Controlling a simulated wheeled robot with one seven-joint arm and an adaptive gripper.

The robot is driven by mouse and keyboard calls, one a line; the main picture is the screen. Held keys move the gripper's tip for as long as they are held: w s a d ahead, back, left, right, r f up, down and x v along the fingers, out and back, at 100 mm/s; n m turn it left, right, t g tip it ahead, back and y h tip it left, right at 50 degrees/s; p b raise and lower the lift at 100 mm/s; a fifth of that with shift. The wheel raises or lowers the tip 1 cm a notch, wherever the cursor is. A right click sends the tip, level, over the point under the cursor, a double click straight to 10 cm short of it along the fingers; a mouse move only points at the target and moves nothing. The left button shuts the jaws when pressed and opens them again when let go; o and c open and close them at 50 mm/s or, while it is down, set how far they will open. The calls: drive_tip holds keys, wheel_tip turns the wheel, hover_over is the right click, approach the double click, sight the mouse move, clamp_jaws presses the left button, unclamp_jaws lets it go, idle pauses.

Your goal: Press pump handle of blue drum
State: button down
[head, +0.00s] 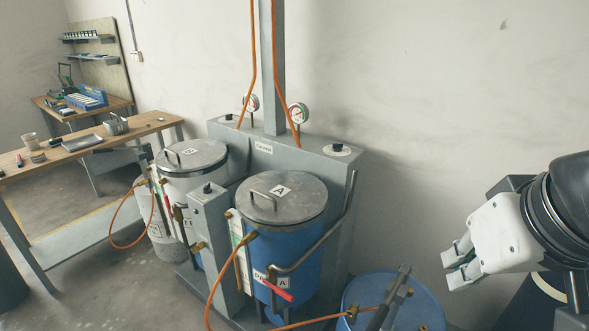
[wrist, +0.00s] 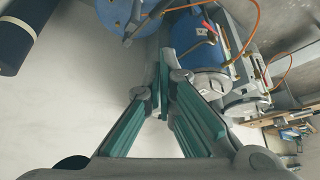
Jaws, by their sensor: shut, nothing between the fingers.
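The blue drum (head: 427,303) stands at the bottom of the head view, cut off by the frame edge. A dark grey pump with a handle (head: 398,287) rises from its lid, with brass fittings and an orange hose. My gripper (head: 452,268) is to the right of the pump and higher in the picture, apart from it. In the wrist view my gripper (wrist: 164,62) has its green-padded fingers meeting at the tips, shut and empty. The blue drum (wrist: 112,14) shows at the top of that view, beyond the fingertips. The pump's lower parts are partly cut off.
Blue tank A (head: 290,245), with a metal lid and bent pipe, stands left of the drum. A grey cabinet (head: 325,158) with gauges is behind it. A workbench (head: 95,153) is at left. A dark cylinder (wrist: 25,35) lies in the wrist view's upper left.

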drive_tip(key=w, duration=0.1)
drive_tip(key=n+g+b, duration=0.3)
drive_tip(key=n+g, duration=0.2)
drive_tip(key=n, duration=0.1)
hover_over(377, 318)
drive_tip(key=s, duration=0.4)
wheel_tip(377, 318, down, 7)
drive_tip(key=w+f+n+g+b, duration=0.2)
drive_tip(key=w+f+n+g, duration=0.2)
drive_tip(key=w+f, duration=0.5)
wheel_tip(377, 318, down, 2)
drive_tip(key=shift+a+f+n+b, duration=0.15)
drive_tip(key=shift+f+n+b, duration=0.15)
drive_tip(key=shift+n, duration=0.2)
drive_tip(key=p+x, duration=0.1)
drive_tip(key=x, duration=1.3)
drive_tip(key=shift+s+r, duration=0.1)
